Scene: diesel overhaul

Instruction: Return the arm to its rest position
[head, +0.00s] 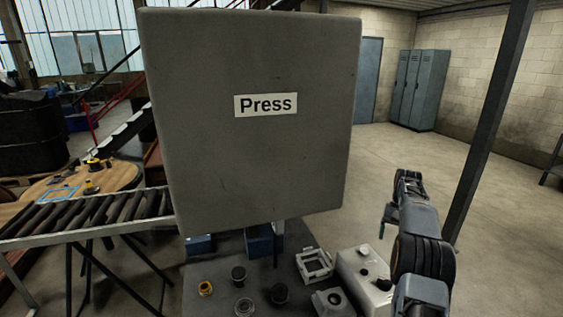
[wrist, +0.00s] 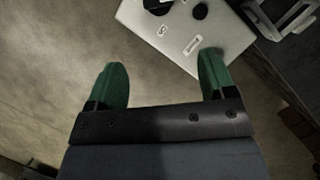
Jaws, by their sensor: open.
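My arm stands at the right in the head view, raised and bent beside the press table. My gripper (wrist: 155,85) shows in the wrist view with two green fingers spread wide apart. Nothing is between the fingers; the floor and the edge of a pale box show beyond them. The rest of the gripper is hidden there.
A large grey press (head: 250,165) fills the middle. Its dark table (head: 215,275) bears several small parts, a white frame (head: 314,265) and a pale box (head: 352,270), also in the wrist view (wrist: 180,35). A roller conveyor (head: 90,217) is left; a dark post (head: 490,120) right.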

